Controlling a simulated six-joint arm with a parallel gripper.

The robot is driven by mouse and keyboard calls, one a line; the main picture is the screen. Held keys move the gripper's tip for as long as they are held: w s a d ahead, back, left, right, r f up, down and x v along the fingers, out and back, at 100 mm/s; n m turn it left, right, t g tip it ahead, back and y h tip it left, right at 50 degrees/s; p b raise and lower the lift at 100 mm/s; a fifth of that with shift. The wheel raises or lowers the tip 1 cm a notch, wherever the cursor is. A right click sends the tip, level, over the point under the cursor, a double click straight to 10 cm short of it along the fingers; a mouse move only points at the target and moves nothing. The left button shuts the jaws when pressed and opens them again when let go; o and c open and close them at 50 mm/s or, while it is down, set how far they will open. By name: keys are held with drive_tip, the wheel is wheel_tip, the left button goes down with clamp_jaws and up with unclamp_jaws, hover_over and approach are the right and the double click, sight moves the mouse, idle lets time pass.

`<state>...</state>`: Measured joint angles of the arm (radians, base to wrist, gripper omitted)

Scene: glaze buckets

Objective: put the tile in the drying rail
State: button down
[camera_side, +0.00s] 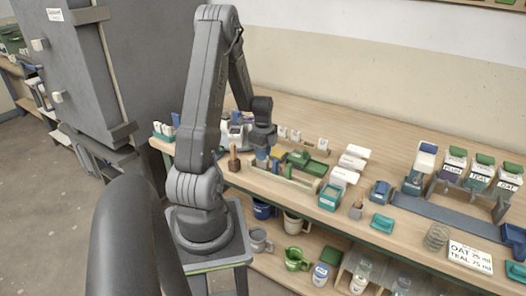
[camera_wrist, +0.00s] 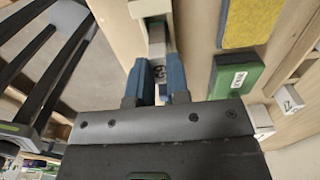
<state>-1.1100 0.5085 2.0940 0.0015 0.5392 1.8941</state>
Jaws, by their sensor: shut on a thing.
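My gripper (camera_side: 262,160) is low over the bench in the side view, by a pale wooden rail (camera_side: 290,181); I cannot tell surely that this is the drying rail. The tile is hidden by the fingers in the side view.
Small white marked pieces (camera_wrist: 288,98) stand farther right. A brush-like wooden tool (camera_side: 234,160) stands left of my gripper. White boxes (camera_side: 351,160) stand to the right.

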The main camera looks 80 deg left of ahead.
drive_tip(key=shift+f, duration=0.3)
idle(0.6)
drive_tip(key=c, duration=1)
unclamp_jaws()
drive_tip(key=shift+r, duration=3.5)
